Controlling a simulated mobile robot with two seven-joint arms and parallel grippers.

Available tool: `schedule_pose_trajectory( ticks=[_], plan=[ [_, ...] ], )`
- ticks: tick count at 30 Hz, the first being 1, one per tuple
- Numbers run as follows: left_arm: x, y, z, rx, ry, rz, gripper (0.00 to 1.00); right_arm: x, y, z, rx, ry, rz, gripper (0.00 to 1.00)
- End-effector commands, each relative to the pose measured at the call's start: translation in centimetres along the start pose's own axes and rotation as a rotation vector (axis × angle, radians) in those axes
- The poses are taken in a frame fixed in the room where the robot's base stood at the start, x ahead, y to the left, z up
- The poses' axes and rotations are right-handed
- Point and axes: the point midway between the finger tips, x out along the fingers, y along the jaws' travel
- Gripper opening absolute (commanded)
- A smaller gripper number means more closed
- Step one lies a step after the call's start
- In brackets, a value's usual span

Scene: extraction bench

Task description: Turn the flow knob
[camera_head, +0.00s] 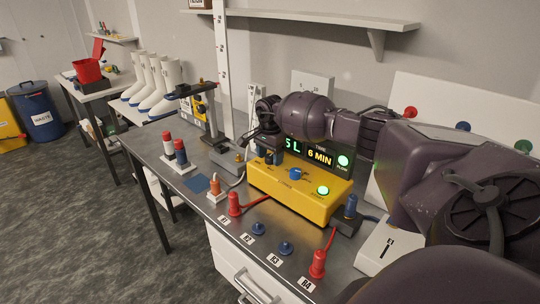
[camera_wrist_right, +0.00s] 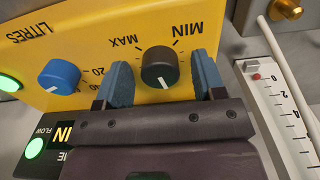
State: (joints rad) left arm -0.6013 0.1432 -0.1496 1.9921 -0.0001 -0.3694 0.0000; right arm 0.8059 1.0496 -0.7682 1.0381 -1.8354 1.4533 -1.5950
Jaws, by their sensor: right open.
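The black knob (camera_wrist_right: 160,68) with a white pointer line sits on a yellow panel, with MIN and MAX printed beside it. I take it as the flow knob. My right gripper (camera_wrist_right: 162,82) is open, its two blue finger pads on either side of the knob with a small gap at each side. In the head view my right gripper (camera_head: 268,150) hangs over the left part of the yellow control box (camera_head: 316,207) and hides the black knob there. My left gripper is not in view.
A blue knob (camera_wrist_right: 59,76) marked LITRES is beside the black one; it also shows in the head view (camera_head: 296,174). A green lit button (camera_head: 323,190) and a display (camera_head: 319,156) are on the box. A white scale strip (camera_wrist_right: 285,105) stands close by. Red and blue plugs line the bench front.

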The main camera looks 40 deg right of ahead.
Motion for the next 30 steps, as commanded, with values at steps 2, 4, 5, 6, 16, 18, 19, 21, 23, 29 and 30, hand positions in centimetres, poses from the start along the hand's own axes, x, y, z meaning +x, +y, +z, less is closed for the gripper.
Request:
schedule_pose_trajectory(
  ticks=[2,4,5,6,16,18,19,21,23,29,30],
  plan=[
    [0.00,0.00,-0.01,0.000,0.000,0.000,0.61,0.07,-0.01,0.00,0.000,0.000,-0.001,0.63],
    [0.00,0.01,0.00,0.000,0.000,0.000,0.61,0.07,-0.01,-0.01,0.000,0.000,-0.001,0.63],
    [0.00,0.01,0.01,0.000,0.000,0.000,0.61,0.07,-0.01,-0.01,0.000,0.000,-0.001,0.63],
    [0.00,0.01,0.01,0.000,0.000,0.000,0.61,0.07,-0.01,-0.01,0.000,0.000,-0.001,0.63],
    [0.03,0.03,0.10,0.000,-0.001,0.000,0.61,0.03,-0.02,-0.01,0.000,0.000,-0.001,0.20],
    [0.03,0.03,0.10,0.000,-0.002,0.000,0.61,0.02,-0.02,-0.01,0.000,0.000,-0.001,0.14],
    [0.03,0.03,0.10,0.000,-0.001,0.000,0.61,0.02,-0.02,-0.01,0.000,0.001,-0.001,0.14],
    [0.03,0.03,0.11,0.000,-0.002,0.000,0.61,0.02,-0.02,-0.02,0.003,0.001,-0.001,0.14],
    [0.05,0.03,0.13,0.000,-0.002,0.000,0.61,0.02,-0.02,-0.02,0.009,0.001,-0.001,0.14],
    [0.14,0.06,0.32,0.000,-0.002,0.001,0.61,0.03,-0.03,-0.05,0.072,0.002,-0.001,0.14],
    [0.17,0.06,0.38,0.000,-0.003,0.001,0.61,0.02,-0.04,-0.06,0.094,0.002,-0.002,0.14]
  ],
)
